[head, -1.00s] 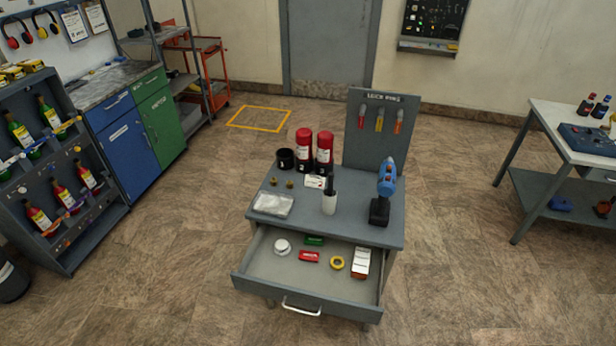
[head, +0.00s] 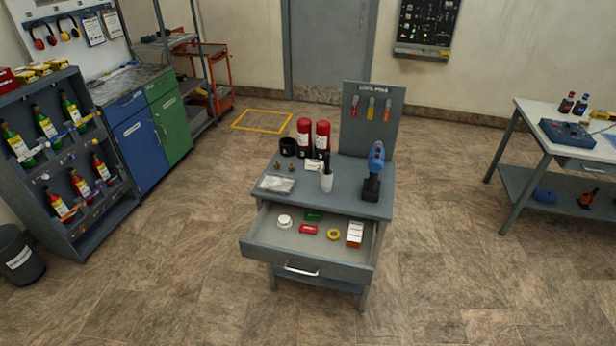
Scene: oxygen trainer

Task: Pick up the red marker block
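The red marker block (head: 308,229) lies in the open drawer (head: 262,243) of a grey workstand (head: 350,199). It has white lettering on it. A green block (head: 313,217) lies just behind it. A white round roll (head: 284,221) is to its left, and a yellow ring (head: 333,234) is to its right. Neither of my grippers is in the head view.
A white and orange box (head: 355,234) is at the drawer's right end. Open floor surrounds the stand.

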